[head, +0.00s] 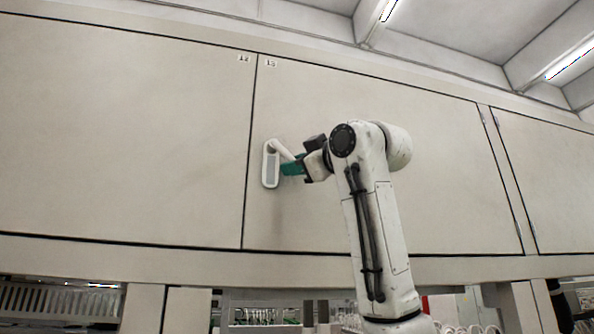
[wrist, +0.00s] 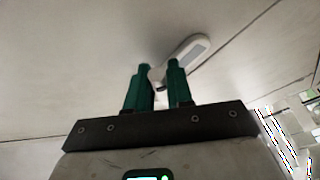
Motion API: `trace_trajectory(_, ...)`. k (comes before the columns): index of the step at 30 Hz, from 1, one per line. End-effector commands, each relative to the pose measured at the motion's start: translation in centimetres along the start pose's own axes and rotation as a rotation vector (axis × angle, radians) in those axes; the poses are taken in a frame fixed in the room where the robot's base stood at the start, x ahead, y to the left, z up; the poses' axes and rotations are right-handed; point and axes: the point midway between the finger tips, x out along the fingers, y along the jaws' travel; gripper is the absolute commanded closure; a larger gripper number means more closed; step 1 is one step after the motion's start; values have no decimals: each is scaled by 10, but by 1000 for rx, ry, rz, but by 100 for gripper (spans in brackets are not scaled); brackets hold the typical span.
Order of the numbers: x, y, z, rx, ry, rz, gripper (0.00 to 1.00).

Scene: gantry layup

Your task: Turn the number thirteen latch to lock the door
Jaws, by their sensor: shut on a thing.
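The number thirteen door (head: 400,140) is a beige panel marked 13 at its top left corner, and it looks flush with the panel marked 12. Its latch (head: 270,165) is a white rounded plate with a grey inset, near the door's left edge. A short white handle slants down and right from the plate's top. My gripper (head: 291,168) has green fingers and is shut on the handle. In the wrist view the fingers (wrist: 158,82) stand on either side of the handle, and the latch plate (wrist: 196,50) shows behind the right finger. The fingers hide part of the handle.
The number twelve door (head: 120,120) lies left of the seam. A beige ledge (head: 200,258) runs below the doors, with racks and clutter under it. A further panel (head: 555,180) is at the right. The door face around the latch is clear.

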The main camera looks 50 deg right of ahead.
Motion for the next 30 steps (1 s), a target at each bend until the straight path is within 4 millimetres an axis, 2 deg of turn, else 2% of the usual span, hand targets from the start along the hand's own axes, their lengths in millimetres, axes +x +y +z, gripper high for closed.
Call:
trace_trajectory(9, 2, -9, 2, 98, 20, 48, 100)
trace_trajectory(23, 2, -8, 1, 110, 23, 56, 100)
trace_trajectory(24, 2, -8, 1, 110, 23, 55, 77)
trace_trajectory(30, 2, -8, 1, 110, 23, 56, 58)
